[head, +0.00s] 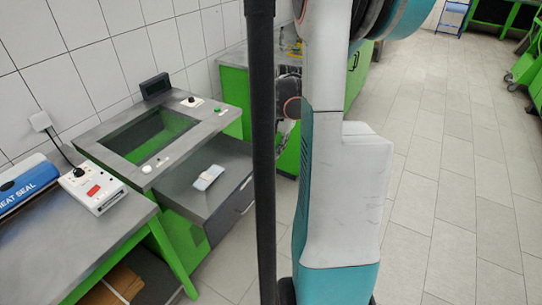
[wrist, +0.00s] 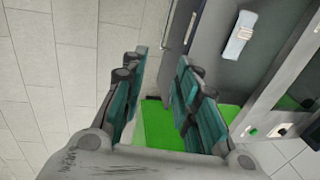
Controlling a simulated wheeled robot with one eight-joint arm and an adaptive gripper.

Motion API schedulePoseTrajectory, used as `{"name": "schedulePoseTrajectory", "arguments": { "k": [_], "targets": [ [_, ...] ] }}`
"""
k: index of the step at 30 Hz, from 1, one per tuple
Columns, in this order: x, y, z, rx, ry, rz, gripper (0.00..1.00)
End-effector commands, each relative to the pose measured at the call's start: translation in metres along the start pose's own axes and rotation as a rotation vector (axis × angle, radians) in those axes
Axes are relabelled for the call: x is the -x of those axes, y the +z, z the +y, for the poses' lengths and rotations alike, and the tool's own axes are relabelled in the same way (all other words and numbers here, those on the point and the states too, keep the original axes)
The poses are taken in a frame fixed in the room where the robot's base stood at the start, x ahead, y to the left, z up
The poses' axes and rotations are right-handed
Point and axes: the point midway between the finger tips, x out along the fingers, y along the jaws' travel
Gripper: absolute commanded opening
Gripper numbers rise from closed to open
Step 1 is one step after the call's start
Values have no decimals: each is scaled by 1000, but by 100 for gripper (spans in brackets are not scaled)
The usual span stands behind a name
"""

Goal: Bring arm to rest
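My gripper (wrist: 162,62) shows in the wrist view with its two teal and grey fingers apart and nothing between them. Green and grey bench parts and tiled floor lie beyond the fingers. In the head view my white and teal arm stands upright right of centre, and I cannot make out the gripper's fingers there. The pump testbench (head: 112,137) has an open drawer (head: 238,200) with a small pale packet (head: 208,177) in it. The packet also shows in the wrist view (wrist: 240,35), to the right of the fingers and apart from them.
A heat sealer (head: 28,184) and a white control box (head: 93,188) sit on the left bench (head: 90,235). A small dark display (head: 155,86) stands at the testbench's back. The drawer juts into the room. Tiled floor (head: 450,190) on the right is clear.

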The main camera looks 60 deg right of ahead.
Motion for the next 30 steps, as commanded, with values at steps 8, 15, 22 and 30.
{"name": "schedulePoseTrajectory", "arguments": {
  "k": [8,15,22,30],
  "targets": [
    [16,0,0,0,0,0,28],
    [16,0,0,0,0,0,28],
    [15,0,0,0,0,0,28],
    [26,15,-20,94,27,25,28]
  ]
}}
